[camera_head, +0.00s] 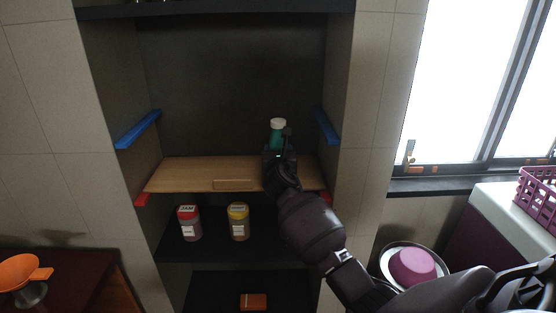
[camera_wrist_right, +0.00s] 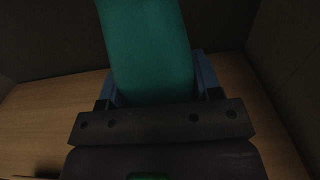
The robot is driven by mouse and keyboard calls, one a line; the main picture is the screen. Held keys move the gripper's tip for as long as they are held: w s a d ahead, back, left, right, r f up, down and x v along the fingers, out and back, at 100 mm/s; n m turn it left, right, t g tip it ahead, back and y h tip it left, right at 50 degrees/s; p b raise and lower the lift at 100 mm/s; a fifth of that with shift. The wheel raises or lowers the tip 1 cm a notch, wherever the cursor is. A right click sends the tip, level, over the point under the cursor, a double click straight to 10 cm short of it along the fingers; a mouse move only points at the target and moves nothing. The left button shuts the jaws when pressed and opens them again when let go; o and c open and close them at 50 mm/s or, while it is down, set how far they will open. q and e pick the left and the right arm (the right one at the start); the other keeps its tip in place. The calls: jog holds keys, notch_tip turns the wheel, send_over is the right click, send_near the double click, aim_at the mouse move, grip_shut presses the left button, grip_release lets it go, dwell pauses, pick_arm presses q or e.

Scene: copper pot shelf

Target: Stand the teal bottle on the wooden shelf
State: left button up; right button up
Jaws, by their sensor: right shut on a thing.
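The teal bottle (camera_head: 277,133) with a white cap is upright above the right part of the wooden shelf (camera_head: 205,172) in the head view. My right gripper (camera_head: 279,156) is shut on it. In the right wrist view the teal bottle (camera_wrist_right: 148,50) fills the space between the fingers and looks slightly tilted. The wooden shelf (camera_wrist_right: 45,115) shows on both sides of it. The bottle's base is hidden by my gripper, so I cannot tell whether it touches the shelf. My left gripper is not in view.
Blue brackets (camera_head: 138,129) sit on the niche walls above the shelf; red brackets (camera_head: 142,199) are under it. A jam jar (camera_head: 189,224) and a yellow-lidded jar (camera_head: 238,223) stand on the dark shelf below. The wooden shelf's left part is clear.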

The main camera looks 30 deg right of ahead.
jog(key=shift+f, duration=0.95)
jog(key=shift+f, duration=0.15)
jog(key=o, duration=1)
jog(key=shift+c, duration=0.2)
